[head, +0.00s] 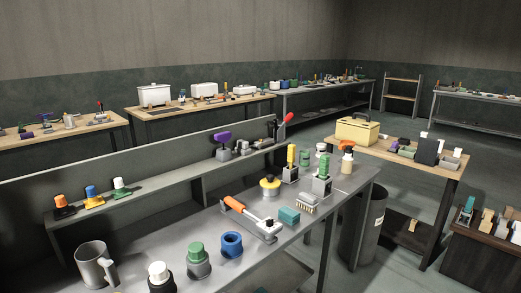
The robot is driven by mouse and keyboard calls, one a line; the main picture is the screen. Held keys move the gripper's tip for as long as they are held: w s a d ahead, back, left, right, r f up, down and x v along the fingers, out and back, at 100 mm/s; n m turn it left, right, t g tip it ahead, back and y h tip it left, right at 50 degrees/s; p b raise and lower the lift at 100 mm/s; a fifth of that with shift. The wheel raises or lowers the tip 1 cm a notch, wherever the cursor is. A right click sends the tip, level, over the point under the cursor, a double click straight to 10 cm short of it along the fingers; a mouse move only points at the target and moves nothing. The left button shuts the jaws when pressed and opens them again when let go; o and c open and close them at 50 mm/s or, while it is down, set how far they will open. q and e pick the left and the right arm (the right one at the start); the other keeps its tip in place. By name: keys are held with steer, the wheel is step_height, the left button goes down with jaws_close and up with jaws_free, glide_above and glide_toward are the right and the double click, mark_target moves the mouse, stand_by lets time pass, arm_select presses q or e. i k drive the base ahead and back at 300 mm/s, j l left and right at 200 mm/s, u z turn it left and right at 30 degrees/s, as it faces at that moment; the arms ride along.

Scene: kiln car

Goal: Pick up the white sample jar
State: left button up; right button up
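A white-topped, jar-like piece with a dark lower body (158,273) stands at the near edge of the grey metal bench (185,235), partly cut off by the bottom of the head view. I cannot tell for sure that it is the white sample jar. A small white knob-shaped piece on a green base (118,184) sits on the raised shelf at the left. A small white-topped piece (321,149) stands near the far right end of the bench. Neither of my grippers shows in the head view.
Near the white-topped piece stand a grey mug (91,263), a green-capped grey jar (198,262) and a blue ring-shaped part (231,244). An orange-handled tool (248,217) lies farther back. A dark bin (368,225) stands beside the bench. Grey floor is open at right.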

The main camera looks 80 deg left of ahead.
mark_target(321, 148)
steer(key=u, duration=2.3)
steer(key=z, duration=3.1)
steer(key=u, duration=3.1)
steer(key=i+l+z, duration=0.4)
steer(key=i+z, duration=0.8)
steer(key=i, duration=0.1)
